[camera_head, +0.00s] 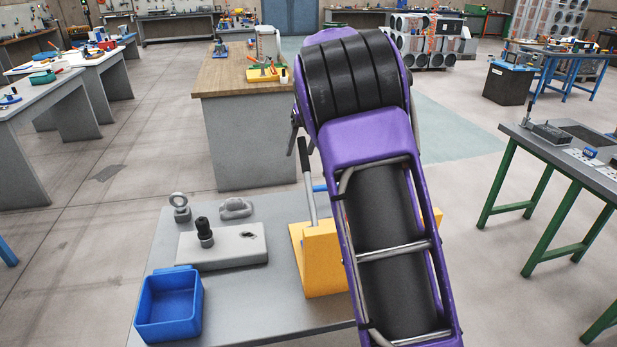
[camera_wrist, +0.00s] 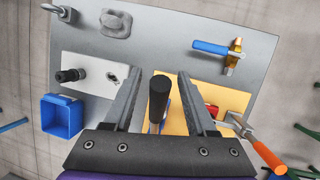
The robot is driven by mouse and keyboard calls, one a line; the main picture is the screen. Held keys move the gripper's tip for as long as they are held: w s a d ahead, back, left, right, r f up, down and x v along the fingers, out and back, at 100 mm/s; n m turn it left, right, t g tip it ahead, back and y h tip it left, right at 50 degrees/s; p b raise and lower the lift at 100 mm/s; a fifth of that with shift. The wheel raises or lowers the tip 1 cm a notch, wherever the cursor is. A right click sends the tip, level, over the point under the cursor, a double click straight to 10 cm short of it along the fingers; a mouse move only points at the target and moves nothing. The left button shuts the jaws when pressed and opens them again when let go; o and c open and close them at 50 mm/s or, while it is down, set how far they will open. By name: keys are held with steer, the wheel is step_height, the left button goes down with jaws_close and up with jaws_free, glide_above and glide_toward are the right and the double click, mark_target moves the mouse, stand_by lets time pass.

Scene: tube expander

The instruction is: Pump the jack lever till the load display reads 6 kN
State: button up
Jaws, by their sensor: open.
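The jack lever is a grey rod with a black grip (camera_wrist: 158,97). In the head view the lever (camera_head: 308,185) stands nearly upright, leaning slightly, at the yellow jack body (camera_head: 318,258) on the grey table. The yellow body also shows in the wrist view (camera_wrist: 234,99). My gripper (camera_wrist: 160,77) is open, with its two grey fingers on either side of the black grip and gaps showing on both sides. In the head view my purple arm hides most of the jack and most of the gripper. No load display reading can be made out in either view.
On the table (camera_head: 225,308) stand a blue bin (camera_head: 168,305), a grey block with a black knob (camera_head: 222,245), an eye bolt (camera_head: 180,208) and a grey fitting (camera_head: 235,208). The wrist view shows a blue-handled brass tool (camera_wrist: 212,47) and an orange-handled clamp (camera_wrist: 268,157).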

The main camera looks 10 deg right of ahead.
steer(key=shift+v, duration=2.45)
